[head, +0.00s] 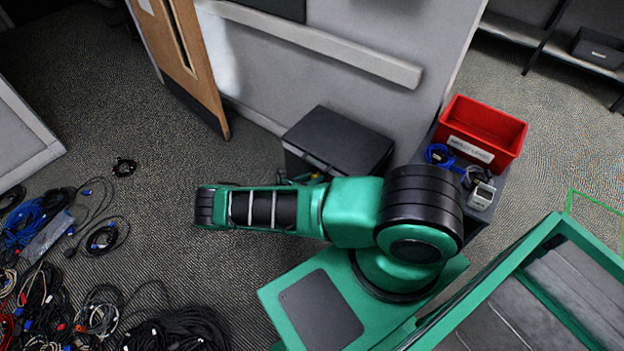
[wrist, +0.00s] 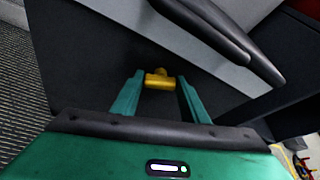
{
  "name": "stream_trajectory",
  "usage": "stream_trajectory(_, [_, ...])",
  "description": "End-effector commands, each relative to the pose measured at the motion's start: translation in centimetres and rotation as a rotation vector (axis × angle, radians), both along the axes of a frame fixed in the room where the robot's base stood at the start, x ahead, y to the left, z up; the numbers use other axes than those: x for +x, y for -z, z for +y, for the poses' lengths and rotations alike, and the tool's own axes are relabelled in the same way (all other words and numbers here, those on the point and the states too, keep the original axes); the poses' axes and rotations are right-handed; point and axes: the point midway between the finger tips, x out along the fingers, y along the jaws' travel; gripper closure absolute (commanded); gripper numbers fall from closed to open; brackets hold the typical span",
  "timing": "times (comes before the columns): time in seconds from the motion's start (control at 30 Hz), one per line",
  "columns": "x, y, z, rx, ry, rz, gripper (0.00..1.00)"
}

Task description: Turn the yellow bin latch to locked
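The yellow latch (wrist: 159,80) is a small handle with a short crosswise bar, on the dark face of the bin (wrist: 90,60) in the wrist view. My gripper (wrist: 161,76) is open, with one green finger on each side of the latch. A narrow gap shows between the latch and each finger, so I cannot see contact. In the head view the dark bin (head: 335,145) stands against the grey wall behind my arm. My arm hides most of the bin's front and my fingertips there. I cannot read whether the latch is locked.
A red bin (head: 482,128) stands on a dark surface to the right, with a blue cable (head: 440,154) and a small grey device (head: 482,195) beside it. Tangled cables (head: 60,250) cover the floor at left. A wooden door (head: 182,60) is at upper left.

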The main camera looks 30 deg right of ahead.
Motion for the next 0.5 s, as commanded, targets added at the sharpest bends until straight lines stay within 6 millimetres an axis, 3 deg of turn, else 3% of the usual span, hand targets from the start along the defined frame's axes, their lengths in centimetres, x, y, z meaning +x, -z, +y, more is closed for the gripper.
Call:
stream_trajectory(0.23, [0.14,0.04,0.14,0.019,-0.005,-0.047,0.82])
stream_trajectory(0.5, [-0.10,0.02,0.04,0.101,-0.005,-0.268,0.82])
